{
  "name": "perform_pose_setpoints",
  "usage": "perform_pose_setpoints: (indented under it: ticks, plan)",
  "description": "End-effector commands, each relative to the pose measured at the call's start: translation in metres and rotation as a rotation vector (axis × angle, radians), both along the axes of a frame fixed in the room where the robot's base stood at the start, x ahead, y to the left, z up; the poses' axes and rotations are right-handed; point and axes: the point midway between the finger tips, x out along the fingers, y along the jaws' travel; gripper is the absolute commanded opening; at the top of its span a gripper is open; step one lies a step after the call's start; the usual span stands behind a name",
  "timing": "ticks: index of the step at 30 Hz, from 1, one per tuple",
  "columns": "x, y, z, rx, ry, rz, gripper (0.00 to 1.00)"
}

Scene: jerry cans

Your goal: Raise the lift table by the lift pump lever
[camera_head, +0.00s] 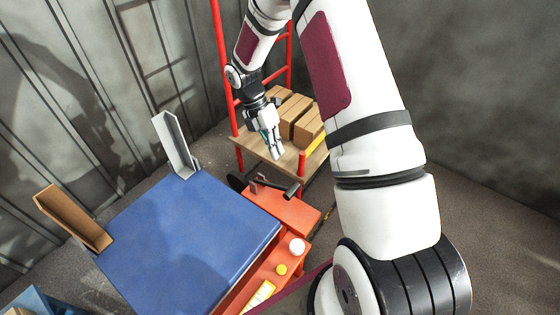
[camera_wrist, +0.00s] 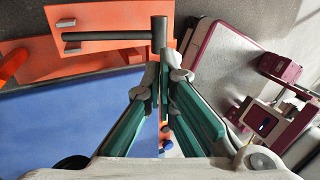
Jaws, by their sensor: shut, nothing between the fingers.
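The lift table has a blue top (camera_head: 190,240) and an orange-red base (camera_head: 295,212). The pump lever (camera_head: 270,186) is a dark bar at the base's far end, with a thicker crosspiece at its right end. In the wrist view the lever (camera_wrist: 105,37) lies across the top of the picture over the orange base (camera_wrist: 90,15), and the blue top (camera_wrist: 70,115) fills the left. My gripper (camera_head: 277,155) points down above the lever in the head view. Its fingers (camera_wrist: 168,72) are closed together and empty, with the tips appearing just below the crosspiece. Contact cannot be told.
A red-framed rack (camera_head: 228,95) with cardboard boxes (camera_head: 295,115) on a wooden shelf (camera_head: 265,155) stands behind the gripper. A grey upright bracket (camera_head: 176,145) and a brown one (camera_head: 72,218) stand at the table's far and left edges. White and yellow round knobs (camera_head: 296,246) sit on the base.

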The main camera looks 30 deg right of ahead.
Motion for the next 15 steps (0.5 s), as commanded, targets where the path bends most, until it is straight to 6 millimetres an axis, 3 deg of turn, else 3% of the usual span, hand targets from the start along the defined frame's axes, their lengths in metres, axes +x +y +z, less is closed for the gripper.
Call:
perform_pose_setpoints:
  ticks: [15]
  plan:
    - [-0.037,-0.015,-0.091,0.0,0.002,0.0,0.0]
